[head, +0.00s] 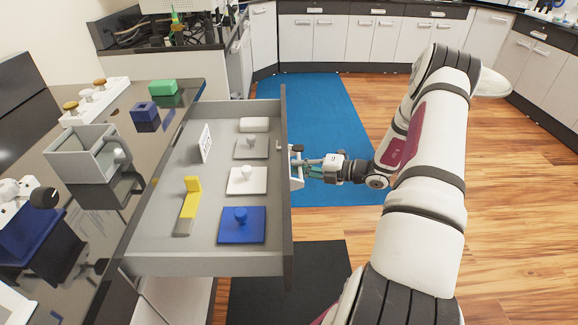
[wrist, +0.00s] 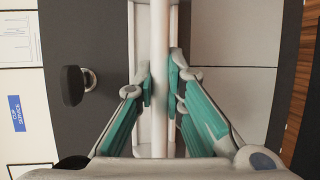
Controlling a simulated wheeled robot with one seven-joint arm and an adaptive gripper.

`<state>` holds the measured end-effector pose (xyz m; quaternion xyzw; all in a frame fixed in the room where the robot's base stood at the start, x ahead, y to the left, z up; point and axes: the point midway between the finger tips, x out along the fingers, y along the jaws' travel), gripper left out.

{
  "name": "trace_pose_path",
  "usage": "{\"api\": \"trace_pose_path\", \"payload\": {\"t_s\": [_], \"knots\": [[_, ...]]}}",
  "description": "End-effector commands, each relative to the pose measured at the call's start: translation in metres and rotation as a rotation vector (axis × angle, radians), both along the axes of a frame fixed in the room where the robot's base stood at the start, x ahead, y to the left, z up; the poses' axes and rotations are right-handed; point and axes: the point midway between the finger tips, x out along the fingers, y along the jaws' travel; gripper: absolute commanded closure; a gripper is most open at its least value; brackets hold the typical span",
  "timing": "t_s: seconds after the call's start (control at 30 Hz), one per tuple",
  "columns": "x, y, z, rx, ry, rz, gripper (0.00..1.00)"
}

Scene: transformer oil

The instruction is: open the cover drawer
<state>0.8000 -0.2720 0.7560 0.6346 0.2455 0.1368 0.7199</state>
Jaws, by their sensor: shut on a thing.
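The cover drawer (head: 284,230) is pulled well out from the dark-topped counter in the head view, and its inside shows. In it lie a blue cover (head: 242,225) with a knob, a white cover (head: 247,181), a grey cover (head: 251,148), a white block (head: 254,125), a yellow-and-grey piece (head: 189,205) and a small upright sign (head: 205,143). My gripper (head: 300,171) is at the drawer's front, on its outer side. In the wrist view its green-padded fingers (wrist: 161,88) are shut on the pale bar of the drawer handle (wrist: 160,30).
On the counter (head: 135,165) stand a grey open box (head: 88,158), a blue block (head: 144,112), a green block (head: 163,88) and a rack of knobs (head: 97,98). White cabinets (head: 360,40) line the back. The floor right of my arm is clear.

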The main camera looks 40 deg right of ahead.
Motion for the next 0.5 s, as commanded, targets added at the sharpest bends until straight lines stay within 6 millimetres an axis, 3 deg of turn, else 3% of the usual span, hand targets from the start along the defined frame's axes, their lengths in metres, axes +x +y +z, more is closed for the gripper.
{"api": "trace_pose_path", "payload": {"t_s": [0.43, 0.5], "knots": [[-0.0022, -0.0036, -0.0005, -0.002, 0.000, 0.000, 1.00], [-0.0022, -0.0036, -0.0005, -0.001, 0.000, 0.000, 0.78]]}}
